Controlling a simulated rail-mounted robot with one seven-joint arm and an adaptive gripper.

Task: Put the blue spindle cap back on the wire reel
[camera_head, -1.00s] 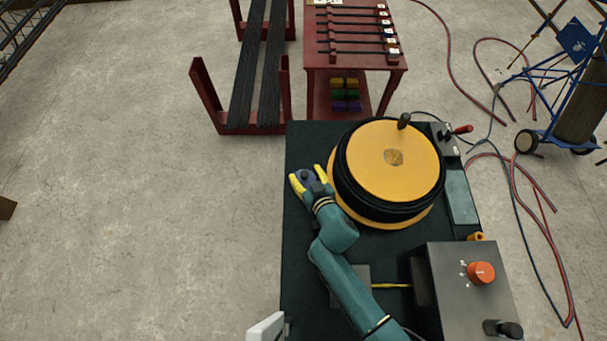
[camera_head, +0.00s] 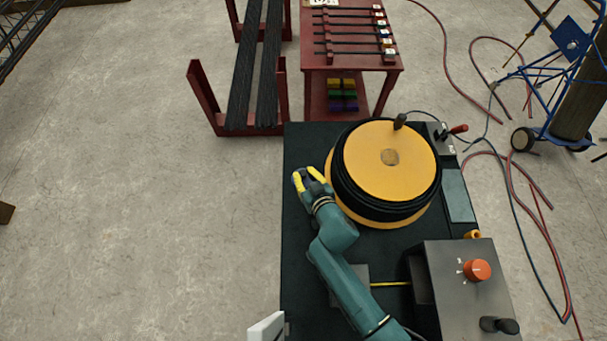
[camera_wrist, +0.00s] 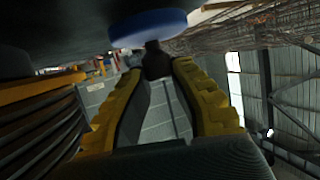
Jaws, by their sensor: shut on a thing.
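The wire reel (camera_head: 395,180) sits on the dark bench top, with a yellow upper flange, black wire wound below it, and a dull round spot at its centre (camera_head: 390,157). My gripper (camera_head: 307,176) is just left of the reel, over the bench's left part, its yellow fingers close together. In the wrist view, my gripper (camera_wrist: 165,85) is shut on the dark knob of the blue spindle cap (camera_wrist: 150,28). The cap's blue disc lies beyond the fingertips, against the dark bench surface; I cannot tell whether they touch. In the head view, my fingers mostly hide the cap.
A dark handle (camera_head: 400,121) stands up at the reel's far edge. A grey control box (camera_head: 460,290) with an orange knob is at the bench's near right. A red rack with black bars (camera_head: 255,75) and a red table (camera_head: 350,55) stand beyond the bench.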

